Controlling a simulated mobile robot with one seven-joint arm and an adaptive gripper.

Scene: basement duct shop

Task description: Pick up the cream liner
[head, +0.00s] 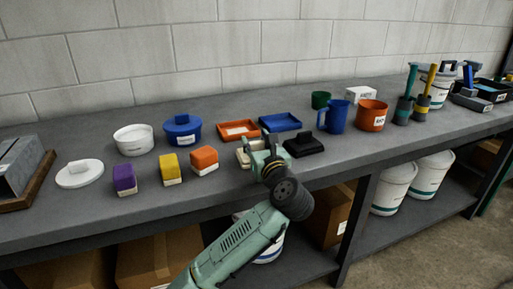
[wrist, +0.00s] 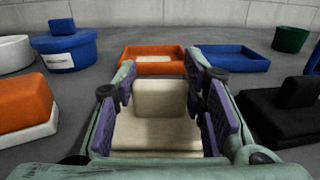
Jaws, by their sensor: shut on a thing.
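The cream liner (head: 243,158) is a pale low block with a raised grip on top, near the front edge of the bench in the head view. My gripper (head: 263,158) is over it and covers much of it there. In the wrist view the liner (wrist: 158,132) sits between the two purple-padded fingers, with its raised grip between their tips. My gripper is shut on it. I cannot tell whether its underside touches the bench.
An orange tray (head: 238,131) and a blue tray (head: 281,122) lie just behind. A black lidded piece (head: 304,147) is close on the right, and an orange-and-white block (head: 204,160) on the left. A blue mug (head: 335,117) and orange pot (head: 371,115) stand further right.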

